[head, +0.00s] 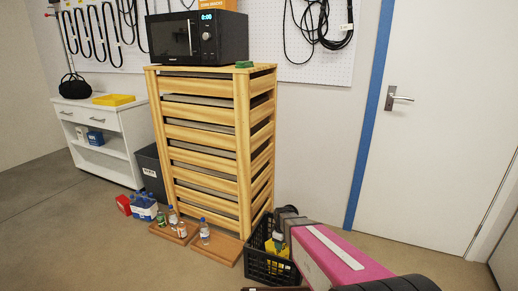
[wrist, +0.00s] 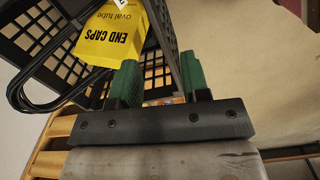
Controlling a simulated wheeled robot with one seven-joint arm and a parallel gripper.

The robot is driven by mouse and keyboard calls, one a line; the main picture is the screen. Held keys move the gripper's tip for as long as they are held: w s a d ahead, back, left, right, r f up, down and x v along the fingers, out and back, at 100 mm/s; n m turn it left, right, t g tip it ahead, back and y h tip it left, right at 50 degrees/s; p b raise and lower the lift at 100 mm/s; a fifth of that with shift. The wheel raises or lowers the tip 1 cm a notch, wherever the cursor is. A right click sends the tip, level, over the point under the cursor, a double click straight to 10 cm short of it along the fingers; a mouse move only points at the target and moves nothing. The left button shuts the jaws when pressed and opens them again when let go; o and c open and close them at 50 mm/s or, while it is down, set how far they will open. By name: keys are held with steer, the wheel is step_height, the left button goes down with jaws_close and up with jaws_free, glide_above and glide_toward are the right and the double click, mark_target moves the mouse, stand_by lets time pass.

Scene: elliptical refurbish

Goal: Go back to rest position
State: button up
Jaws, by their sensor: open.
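My gripper (wrist: 158,85) shows in the wrist view with its two green fingers apart and nothing clearly held between them. In the head view my pink arm reaches in from the lower right, and its end is at the black crate (head: 258,264). The crate also shows in the wrist view (wrist: 35,85), with its grid walls close to the fingers. A dark crate edge passes behind or between the fingers; I cannot tell which. A yellow END CAPS bag (wrist: 110,38) is in the crate, near the left finger.
A wooden drawer stand (head: 205,135) with a black microwave (head: 180,38) on top stands left of the crate. Bottles (head: 204,232) stand on low wooden boards at its foot. A white door (head: 440,130) is at right. Open floor (head: 90,255) lies at front left.

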steer(key=s+d+r+m, duration=0.3)
steer(key=s+r+m, duration=0.2)
steer(key=s+r, duration=0.2)
steer(key=s+d+r+m, duration=0.3)
steer(key=s+r+m, duration=0.3)
steer(key=r, duration=0.5)
steer(key=shift+s+d+r+m, duration=0.3)
steer(key=shift+s+r, duration=0.1)
